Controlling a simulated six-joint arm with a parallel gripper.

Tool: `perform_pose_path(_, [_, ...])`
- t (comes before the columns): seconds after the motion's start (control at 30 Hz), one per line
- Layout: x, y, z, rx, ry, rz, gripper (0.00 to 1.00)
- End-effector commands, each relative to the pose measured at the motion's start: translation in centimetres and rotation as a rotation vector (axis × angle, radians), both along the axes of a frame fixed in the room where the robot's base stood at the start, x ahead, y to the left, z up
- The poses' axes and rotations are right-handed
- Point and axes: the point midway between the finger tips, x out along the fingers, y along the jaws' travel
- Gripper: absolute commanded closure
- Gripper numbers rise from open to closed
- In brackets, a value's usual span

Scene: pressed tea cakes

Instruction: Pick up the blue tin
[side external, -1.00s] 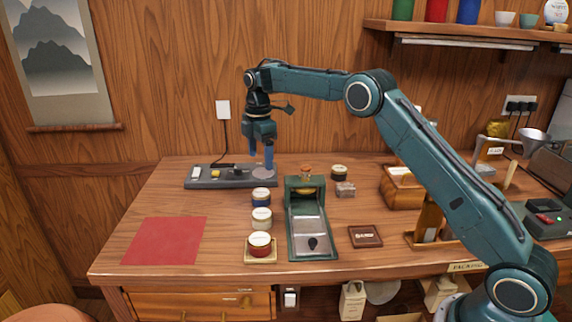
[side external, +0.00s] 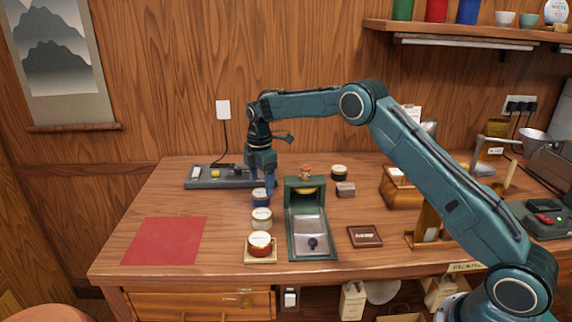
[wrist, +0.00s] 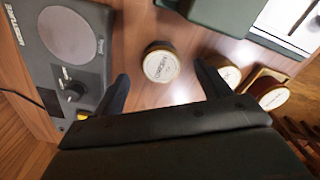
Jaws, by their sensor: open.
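The small blue tin (side external: 260,203) with a pale lid stands upright on the table, at the back of a row of three tins. My gripper (side external: 262,181) is open, pointing down just above and behind it; its fingers partly hide the lid. In the wrist view, a pale-lidded tin (wrist: 160,64), which appears to be the blue one, lies ahead between the spread fingers of my gripper (wrist: 161,75). I see no contact between fingers and tin.
A pale tin (side external: 261,219) and a red tin (side external: 260,245) on a small tray stand in front. A green press-like device (side external: 291,220) is close on the right. A grey scale (side external: 205,184) lies behind left. A red mat (side external: 165,240) lies at left.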

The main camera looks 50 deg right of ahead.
Motion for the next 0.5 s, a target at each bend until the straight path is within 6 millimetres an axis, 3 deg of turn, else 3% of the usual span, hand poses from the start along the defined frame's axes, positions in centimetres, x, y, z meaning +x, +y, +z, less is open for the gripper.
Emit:
perform_pose_path(0.3, [-0.1, 0.1, -3.6, 0.000, 0.003, 0.000, 0.25])
perform_pose_path(0.5, [-0.1, 0.1, -4.5, 0.000, 0.001, 0.000, 0.25])
